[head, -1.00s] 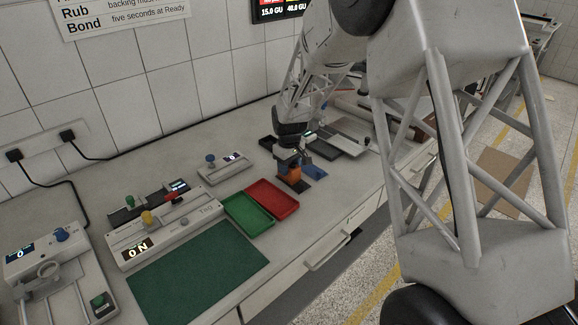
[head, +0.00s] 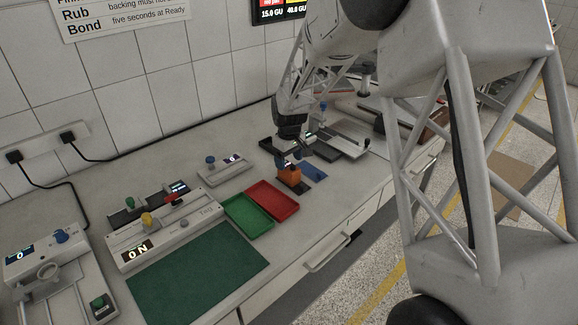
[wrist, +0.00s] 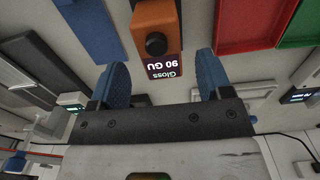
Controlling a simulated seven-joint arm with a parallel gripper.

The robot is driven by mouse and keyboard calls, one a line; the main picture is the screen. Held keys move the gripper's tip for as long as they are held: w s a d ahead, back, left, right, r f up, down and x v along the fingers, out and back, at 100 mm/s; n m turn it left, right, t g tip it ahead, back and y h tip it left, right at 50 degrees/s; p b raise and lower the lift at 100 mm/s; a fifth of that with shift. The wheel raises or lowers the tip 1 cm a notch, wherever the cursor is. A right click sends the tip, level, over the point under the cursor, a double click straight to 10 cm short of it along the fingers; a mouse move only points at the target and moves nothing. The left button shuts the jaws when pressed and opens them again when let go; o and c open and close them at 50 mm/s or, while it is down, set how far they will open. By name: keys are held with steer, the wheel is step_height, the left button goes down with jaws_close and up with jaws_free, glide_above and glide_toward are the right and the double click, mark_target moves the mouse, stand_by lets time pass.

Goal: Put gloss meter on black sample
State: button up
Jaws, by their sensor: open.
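The gloss meter (head: 289,175) is an orange block with a black knob, and its display reads "Gloss 90 GU" in the wrist view (wrist: 158,25). In the head view it stands by the black sample (head: 303,188), a dark flat piece that shows only at its edge. The meter hides the rest, so how much of it rests on the sample I cannot tell. My gripper (wrist: 160,82) is open, with blue fingertips apart and the display end of the meter showing between and beyond them. In the head view my gripper (head: 289,158) is close behind the meter.
A blue flat piece (head: 314,172) lies right of the meter. A red tray (head: 273,199) and a green tray (head: 247,216) lie to the left. A green mat (head: 198,272) covers the front bench. Several bench devices stand along the wall side.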

mark_target(289, 167)
step_height(289, 167, up, 9)
steer(key=shift+f, duration=0.2)
stand_by(1.0)
steer(key=s+d+r+m, duration=0.1)
steer(key=s+d+r, duration=0.35)
steer(key=s, duration=0.25)
steer(key=s+d+r+m+t, duration=0.1)
steer(key=s+d+r+m, duration=0.1)
steer(key=s+d+r, duration=0.4)
steer(key=s+d+r+m, duration=0.1)
steer(key=s+d+r, duration=0.15)
steer(key=s, duration=0.55)
steer(key=s+d+f+m, duration=0.1)
steer(key=s+d, duration=0.3)
steer(key=s, duration=0.8)
steer(key=s+d+f+m+t, duration=0.1)
steer(key=s+d+m, duration=0.3)
steer(key=s, duration=0.9)
steer(key=shift+d+f+t, duration=0.2)
steer(key=shift+t, duration=0.1)
